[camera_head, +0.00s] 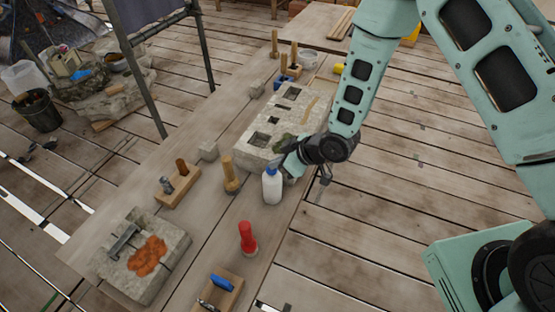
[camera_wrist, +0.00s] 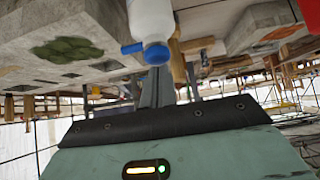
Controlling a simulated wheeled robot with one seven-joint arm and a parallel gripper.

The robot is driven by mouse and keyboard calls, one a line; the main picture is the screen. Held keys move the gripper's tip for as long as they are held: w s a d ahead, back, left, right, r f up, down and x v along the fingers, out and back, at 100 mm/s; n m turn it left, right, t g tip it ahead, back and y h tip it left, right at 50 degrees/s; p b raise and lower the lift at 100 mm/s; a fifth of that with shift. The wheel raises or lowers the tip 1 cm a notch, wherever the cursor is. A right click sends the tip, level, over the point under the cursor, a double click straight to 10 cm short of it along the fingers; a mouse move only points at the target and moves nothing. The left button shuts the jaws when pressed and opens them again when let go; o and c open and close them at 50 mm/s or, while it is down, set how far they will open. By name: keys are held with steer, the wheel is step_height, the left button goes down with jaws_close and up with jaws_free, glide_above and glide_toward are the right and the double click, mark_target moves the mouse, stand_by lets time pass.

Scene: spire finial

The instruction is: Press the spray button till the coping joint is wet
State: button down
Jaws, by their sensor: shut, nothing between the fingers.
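A white spray bottle (camera_head: 272,188) with a blue top stands upright on the long plank bench. It also shows upside down in the wrist view (camera_wrist: 152,18), with its blue spray button (camera_wrist: 156,54) and a small blue nozzle pointing left. My gripper (camera_head: 285,164) is just behind the bottle's top in the head view. Its fingers (camera_wrist: 157,84) are shut and empty, with their tips close to the blue button; I cannot tell if they touch. The pale coping stone (camera_head: 263,118) lies behind the bottle, with square holes and a green mossy patch (camera_wrist: 67,49). Wetness at its joint cannot be made out.
A wooden mallet (camera_head: 230,178) stands left of the bottle, and a red-handled tool (camera_head: 247,240) is in front. A stone slab with orange material (camera_head: 147,256) and a tool block (camera_head: 178,185) are at left.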

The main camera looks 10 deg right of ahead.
stand_by(0.3)
step_height(320, 180, down, 2)
steer(key=b, duration=0.2)
steer(key=shift+b, duration=0.35)
steer(key=shift+s, duration=0.1)
steer(key=shift+r+p, duration=0.35)
step_height(320, 180, up, 3)
steer(key=shift+a+r+p, duration=0.1)
steer(key=shift+p, duration=0.8)
steer(key=b+v, duration=0.3)
steer(key=v, duration=0.7)
steer(key=shift+r, duration=0.15)
